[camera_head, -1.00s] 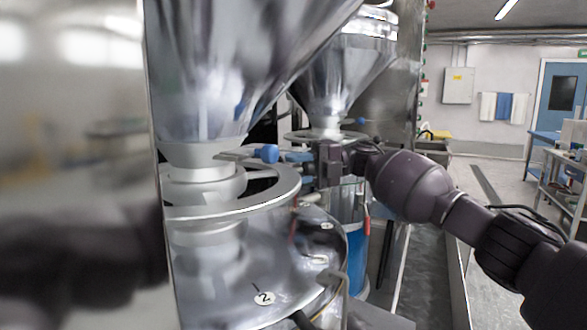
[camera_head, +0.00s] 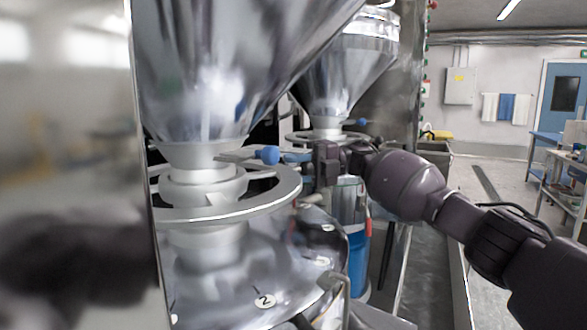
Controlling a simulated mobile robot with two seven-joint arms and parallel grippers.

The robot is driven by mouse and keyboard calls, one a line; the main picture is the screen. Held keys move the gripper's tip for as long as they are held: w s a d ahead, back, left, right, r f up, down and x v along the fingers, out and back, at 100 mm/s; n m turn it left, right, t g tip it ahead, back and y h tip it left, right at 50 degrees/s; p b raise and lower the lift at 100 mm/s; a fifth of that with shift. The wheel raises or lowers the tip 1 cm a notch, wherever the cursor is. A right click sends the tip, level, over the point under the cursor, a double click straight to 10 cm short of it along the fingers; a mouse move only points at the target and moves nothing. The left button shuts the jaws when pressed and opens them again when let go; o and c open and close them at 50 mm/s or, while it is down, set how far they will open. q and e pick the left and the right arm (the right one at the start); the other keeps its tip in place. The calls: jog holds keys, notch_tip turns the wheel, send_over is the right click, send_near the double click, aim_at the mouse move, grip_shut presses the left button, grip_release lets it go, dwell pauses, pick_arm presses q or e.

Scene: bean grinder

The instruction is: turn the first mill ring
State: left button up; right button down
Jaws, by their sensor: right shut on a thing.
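The near mill has a flat metal ring (camera_head: 228,212) around its pale neck, below a large shiny hopper (camera_head: 215,85). A blue-knobbed lever (camera_head: 268,155) sits just above the ring. My right gripper (camera_head: 312,165) is at the ring's right edge, its arm coming in from the right. My left gripper is not in view.
A shiny metal panel fills the left side and carries a dark blurred reflection. A round label 2 (camera_head: 265,301) is on the near mill's lower cover. A blue container (camera_head: 358,262) stands below my right gripper. Open floor (camera_head: 500,225) and workbenches lie at the right.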

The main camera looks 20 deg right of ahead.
jog(key=shift+w+a+f+g, duration=0.2)
jog(key=shift+a+f+g, duration=0.1)
jog(key=shift+a+g, duration=0.1)
dwell(2.8)
jog(key=c, duration=0.8)
grip_release()
jog(key=shift+a, duration=0.1)
jog(key=shift+r, duration=0.15)
jog(key=shift+r, duration=0.1)
